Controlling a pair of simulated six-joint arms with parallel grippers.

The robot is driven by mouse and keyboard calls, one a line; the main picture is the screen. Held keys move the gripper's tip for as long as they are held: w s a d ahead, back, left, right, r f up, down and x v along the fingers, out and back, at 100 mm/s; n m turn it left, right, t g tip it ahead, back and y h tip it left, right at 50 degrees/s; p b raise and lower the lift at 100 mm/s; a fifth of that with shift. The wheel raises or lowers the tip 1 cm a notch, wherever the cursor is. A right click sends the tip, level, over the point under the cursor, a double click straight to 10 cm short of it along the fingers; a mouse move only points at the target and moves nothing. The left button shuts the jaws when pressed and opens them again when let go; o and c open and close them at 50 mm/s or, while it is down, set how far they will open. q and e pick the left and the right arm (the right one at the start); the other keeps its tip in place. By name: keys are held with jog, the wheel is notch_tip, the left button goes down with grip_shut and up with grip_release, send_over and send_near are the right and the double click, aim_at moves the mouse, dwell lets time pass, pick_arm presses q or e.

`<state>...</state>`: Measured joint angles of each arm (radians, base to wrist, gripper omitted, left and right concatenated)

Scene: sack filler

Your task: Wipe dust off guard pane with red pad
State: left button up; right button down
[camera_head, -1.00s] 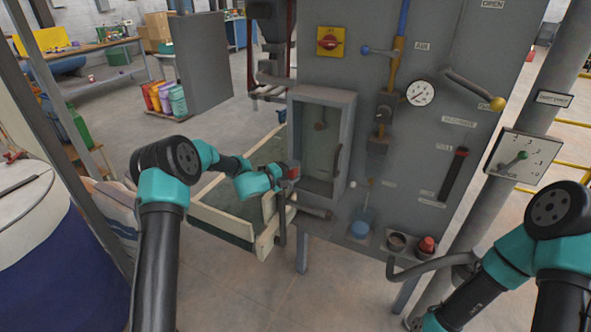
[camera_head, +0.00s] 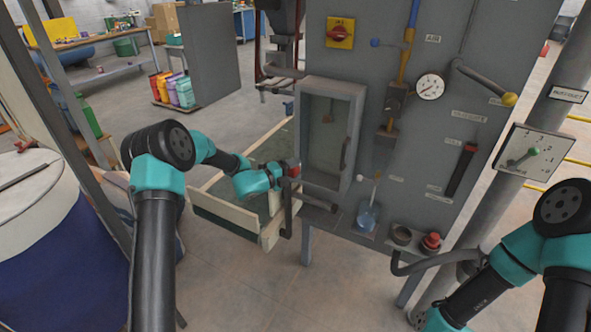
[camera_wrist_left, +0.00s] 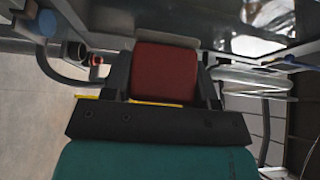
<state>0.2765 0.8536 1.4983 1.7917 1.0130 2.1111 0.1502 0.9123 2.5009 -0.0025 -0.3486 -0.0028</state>
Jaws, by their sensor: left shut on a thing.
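The guard pane (camera_head: 325,135) is a greenish, dull sheet in a grey frame on the cabinet front; I cannot make out the dust on it. My left gripper (camera_head: 287,171) is beside the frame's lower left edge. It is shut on the red pad (camera_head: 296,170), which shows only as a small red patch in the head view. In the left wrist view the red pad (camera_wrist_left: 165,72) sits squarely between the two dark fingers. I cannot tell whether the pad touches the frame. My right gripper is out of view; only my right arm shows.
The grey cabinet (camera_head: 400,60) carries a gauge (camera_head: 430,87), a yellow-knobbed lever (camera_head: 485,82) and a red-yellow switch (camera_head: 340,33). A cream-edged bin (camera_head: 230,213) lies below my left forearm.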

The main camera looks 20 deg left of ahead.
pick_arm(q)
jog(key=shift+s+a, duration=0.25)
jog(key=shift+s, duration=0.8)
jog(key=shift+s+d, duration=0.1)
